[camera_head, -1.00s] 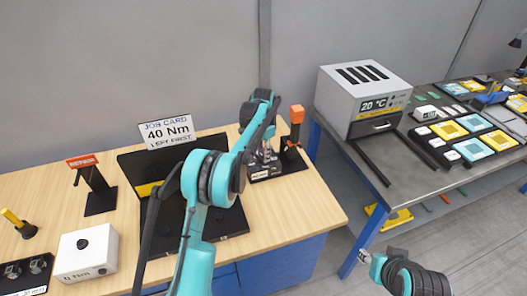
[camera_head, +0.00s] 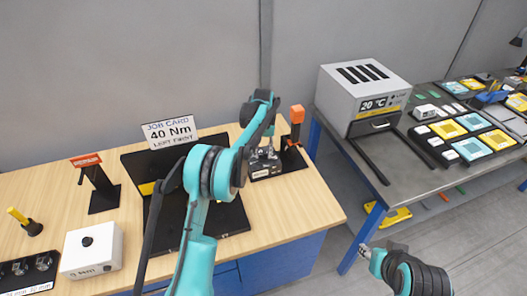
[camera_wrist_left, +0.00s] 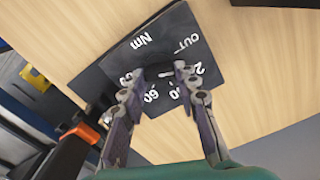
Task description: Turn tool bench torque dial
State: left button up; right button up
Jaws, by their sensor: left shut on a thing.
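The torque dial is a dark plate (camera_wrist_left: 205,45) with white "Nm", "OUT" and number markings, filling the middle of the left wrist view. Its base (camera_head: 264,172) also shows at the back right of the wooden bench in the head view. My left gripper (camera_wrist_left: 163,72) points down at the plate, with its fingers around a dark knob that is mostly hidden between the fingertips. In the head view the left gripper (camera_head: 265,153) is partly hidden by its own arm. My right gripper (camera_head: 369,252) is off the bench, over the floor, too small to judge.
A job card (camera_head: 170,131) reading "40 Nm" stands at the back. A white box (camera_head: 92,262) with a black knob, an orange-topped stand (camera_head: 100,195) and a black tray (camera_head: 225,222) are on the bench. An orange-topped post (camera_head: 296,118) stands close beside the dial.

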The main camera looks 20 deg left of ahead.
pick_arm(q)
jog(key=n, duration=0.5)
jog(key=shift+a+n, duration=0.1)
jog(key=shift+n, duration=0.3)
dwell(0.4)
jog(key=o, duration=1.2)
jog(key=shift+c, duration=0.2)
notch_tip(320, 180, up, 12)
